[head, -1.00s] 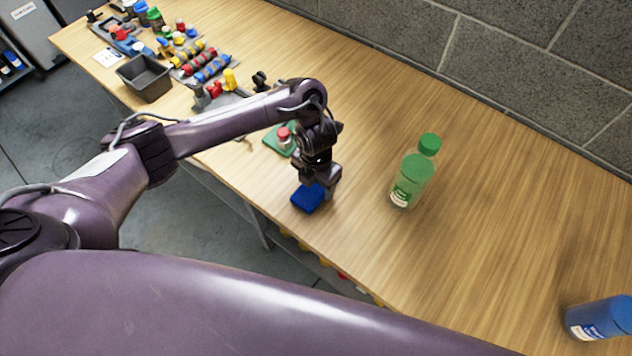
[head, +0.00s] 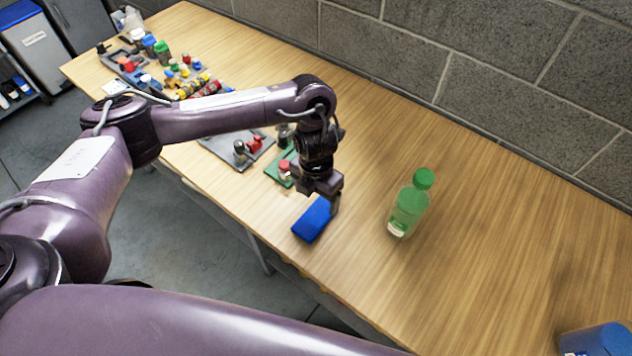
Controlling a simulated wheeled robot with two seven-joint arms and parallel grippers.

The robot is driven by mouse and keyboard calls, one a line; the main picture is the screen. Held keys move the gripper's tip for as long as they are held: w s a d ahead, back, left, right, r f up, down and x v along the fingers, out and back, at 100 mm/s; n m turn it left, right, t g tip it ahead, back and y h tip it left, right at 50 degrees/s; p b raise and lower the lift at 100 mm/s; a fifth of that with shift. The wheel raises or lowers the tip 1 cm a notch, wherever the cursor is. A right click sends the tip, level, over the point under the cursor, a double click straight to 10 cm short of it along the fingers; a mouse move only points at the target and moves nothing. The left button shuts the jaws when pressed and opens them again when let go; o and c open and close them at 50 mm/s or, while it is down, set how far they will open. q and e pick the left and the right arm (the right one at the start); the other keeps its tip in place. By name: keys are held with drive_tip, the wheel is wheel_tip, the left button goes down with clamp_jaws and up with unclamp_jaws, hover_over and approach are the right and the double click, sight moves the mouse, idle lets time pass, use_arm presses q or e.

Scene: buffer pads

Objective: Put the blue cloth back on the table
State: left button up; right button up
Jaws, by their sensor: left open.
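The blue cloth (head: 312,220), a folded rectangular pad, is at the front edge of the wooden table (head: 440,285), in the middle of the head view. My left gripper (head: 322,203) points down right at the cloth's far side, and its jaws are open. The cloth hides part of the fingers, so I cannot tell whether they touch it. I also cannot tell whether the cloth lies flat on the table or is tilted. My right gripper is not in view.
A green bottle (head: 408,208) stands right of my left gripper. A blue container (head: 597,340) is at the lower right. A green pad (head: 284,180) with a red-capped item is behind the gripper. Trays of small parts fill the far left. The table's right side is mostly clear.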

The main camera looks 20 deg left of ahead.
use_arm(q)
drive_tip(key=shift+r, duration=1.5)
